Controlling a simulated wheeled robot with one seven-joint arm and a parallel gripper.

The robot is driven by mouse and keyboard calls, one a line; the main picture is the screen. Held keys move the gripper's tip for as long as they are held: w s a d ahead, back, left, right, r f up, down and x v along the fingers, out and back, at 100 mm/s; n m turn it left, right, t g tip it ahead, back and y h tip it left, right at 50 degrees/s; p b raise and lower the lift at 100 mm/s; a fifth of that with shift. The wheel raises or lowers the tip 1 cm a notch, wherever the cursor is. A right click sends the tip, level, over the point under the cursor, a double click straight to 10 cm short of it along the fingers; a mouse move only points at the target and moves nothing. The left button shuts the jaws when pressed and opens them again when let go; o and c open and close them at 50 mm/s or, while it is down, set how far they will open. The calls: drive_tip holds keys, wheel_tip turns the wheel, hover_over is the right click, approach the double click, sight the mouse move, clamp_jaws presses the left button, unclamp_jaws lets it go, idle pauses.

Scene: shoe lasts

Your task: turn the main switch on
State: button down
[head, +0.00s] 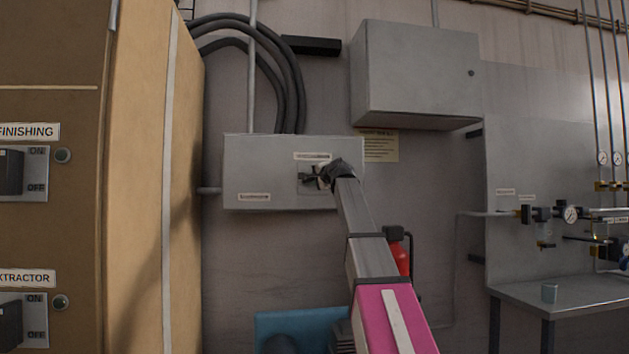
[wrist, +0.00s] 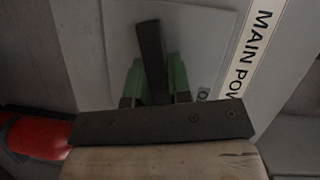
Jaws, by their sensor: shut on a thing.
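The main switch is a dark lever (wrist: 151,55) on a pale plate, beside a label that reads "MAIN POW" in the wrist view. It is mounted on a grey wall box (head: 262,172) in the head view. My gripper (wrist: 155,80) has green fingers on both sides of the lever and is shut on it. In the head view my gripper (head: 314,179) is at the right part of the box front, and my arm partly covers the switch there. A letter "O" shows near the plate's edge; the rest of the markings are hidden or too small to read.
A tan cabinet (head: 135,180) with labelled switches stands close on the left. A larger grey box (head: 415,75) hangs above right. A red extinguisher (head: 401,258) is behind my arm. A metal bench (head: 570,291) with gauges above it is at the right.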

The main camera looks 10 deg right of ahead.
drive_tip(key=n+h, duration=0.1)
drive_tip(key=n, duration=0.2)
drive_tip(key=shift+g, duration=0.4)
drive_tip(key=n+h, duration=0.1)
drive_tip(key=n, duration=0.1)
drive_tip(key=shift+n+g+h, duration=0.3)
drive_tip(key=shift+g+h, duration=0.1)
drive_tip(key=n+h, duration=0.2)
drive_tip(key=n, duration=0.1)
drive_tip(key=shift+n+g+h, duration=0.3)
drive_tip(key=shift+n+h, duration=0.4)
drive_tip(key=shift+n, duration=0.3)
drive_tip(key=c, duration=1)
unclamp_jaws()
drive_tip(key=shift+c, duration=0.2)
drive_tip(key=shift+s, duration=0.1)
drive_tip(key=v, duration=1)
drive_tip(key=shift+s, duration=0.3)
